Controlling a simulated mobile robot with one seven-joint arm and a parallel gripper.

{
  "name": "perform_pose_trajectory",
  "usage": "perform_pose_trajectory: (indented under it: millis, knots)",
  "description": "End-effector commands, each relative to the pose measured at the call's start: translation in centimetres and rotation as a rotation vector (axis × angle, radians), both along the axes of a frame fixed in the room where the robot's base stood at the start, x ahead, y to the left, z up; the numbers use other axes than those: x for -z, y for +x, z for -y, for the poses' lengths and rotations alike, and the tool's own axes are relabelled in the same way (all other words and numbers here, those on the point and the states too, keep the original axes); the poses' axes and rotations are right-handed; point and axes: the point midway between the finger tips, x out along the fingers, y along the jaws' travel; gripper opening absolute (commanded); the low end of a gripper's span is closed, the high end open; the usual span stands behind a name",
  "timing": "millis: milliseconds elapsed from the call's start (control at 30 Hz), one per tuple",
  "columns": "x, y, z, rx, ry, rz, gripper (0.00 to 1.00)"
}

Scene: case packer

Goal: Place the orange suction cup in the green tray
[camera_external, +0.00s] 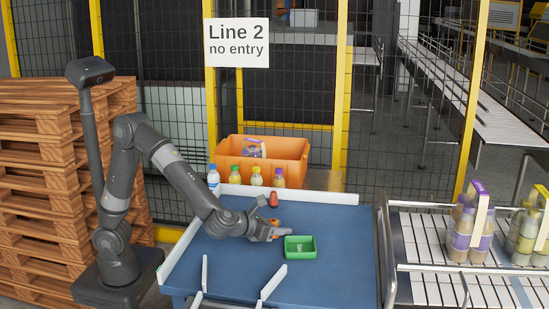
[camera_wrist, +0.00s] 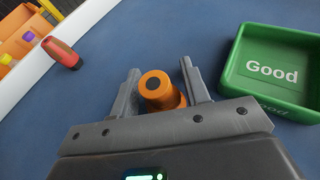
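The orange suction cup (camera_wrist: 158,88) stands on the blue table between the two fingers of my gripper (camera_wrist: 160,85) in the wrist view. My gripper is open, with a gap visible on both sides of the cup. In the external view my gripper (camera_external: 283,228) is low over the table, and the cup (camera_external: 275,236) is mostly hidden by it. The green tray (camera_wrist: 231,75), labelled "Good", lies just right of my gripper and is empty. The tray also shows in the external view (camera_external: 288,255).
An orange crate (camera_external: 290,150) and several bottles (camera_external: 235,175) stand behind the far rail. White guide rails edge the blue table (camera_external: 335,275). A roller conveyor (camera_external: 425,285) is at right.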

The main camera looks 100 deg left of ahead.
Motion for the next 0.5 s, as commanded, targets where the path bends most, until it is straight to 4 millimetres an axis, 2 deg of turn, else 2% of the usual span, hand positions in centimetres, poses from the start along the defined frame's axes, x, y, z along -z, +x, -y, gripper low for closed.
perform_pose_trajectory:
  millis: [300, 500]
  knots:
    - [-0.5, 0.0, 0.0, 0.0, 0.0, 0.001, 0.43]
    - [-1.7, -2.1, 2.2, 0.003, 0.0, 0.003, 0.43]
